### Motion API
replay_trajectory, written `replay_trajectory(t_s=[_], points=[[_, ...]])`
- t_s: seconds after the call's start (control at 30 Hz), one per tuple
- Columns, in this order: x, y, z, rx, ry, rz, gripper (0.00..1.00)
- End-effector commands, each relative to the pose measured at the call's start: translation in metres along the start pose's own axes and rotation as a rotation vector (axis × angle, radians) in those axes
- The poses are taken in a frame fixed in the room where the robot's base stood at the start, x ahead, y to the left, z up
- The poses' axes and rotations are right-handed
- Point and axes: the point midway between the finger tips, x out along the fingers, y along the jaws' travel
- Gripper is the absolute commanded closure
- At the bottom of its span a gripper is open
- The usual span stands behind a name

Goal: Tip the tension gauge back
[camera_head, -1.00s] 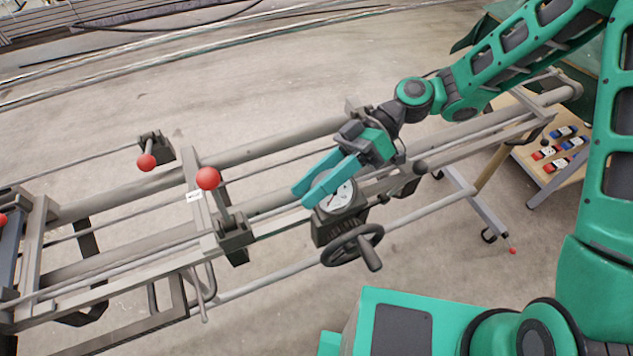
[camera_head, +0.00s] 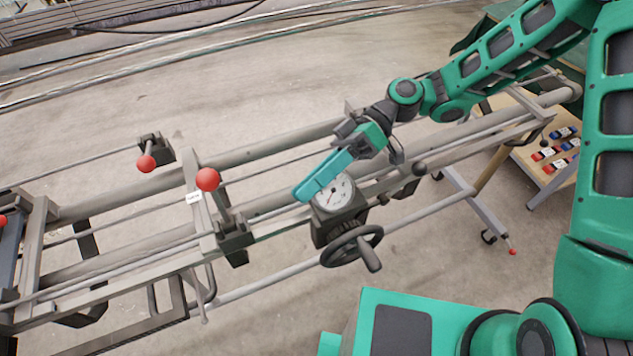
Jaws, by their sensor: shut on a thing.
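The tension gauge (camera_head: 336,196) has a round white dial in a dark housing and sits on the frame's front rail, above a black handwheel (camera_head: 352,246). The dial faces up toward the camera. My gripper (camera_head: 306,189) reaches in from the upper right, its teal fingers lying along the far left edge of the dial. The fingers are together, shut on the gauge's edge. The exact contact is hidden behind the fingers.
Long metal rails (camera_head: 270,150) run diagonally past my gripper. A wooden table (camera_head: 545,165) with coloured blocks stands at right.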

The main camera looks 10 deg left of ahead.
Motion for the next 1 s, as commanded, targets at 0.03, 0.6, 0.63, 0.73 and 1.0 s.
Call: replay_trajectory(t_s=[0.03,0.6,0.63,0.73,1.0], points=[[-0.0020,0.0055,-0.0015,0.041,0.005,-0.007,0.99],[-0.0046,0.0091,-0.0058,0.216,0.006,-0.074,0.98],[-0.0047,0.0091,-0.0058,0.216,0.006,-0.074,0.98],[-0.0050,0.0091,-0.0058,0.215,0.006,-0.073,0.64],[-0.0041,0.0066,-0.0049,0.213,0.003,-0.079,0.58]])
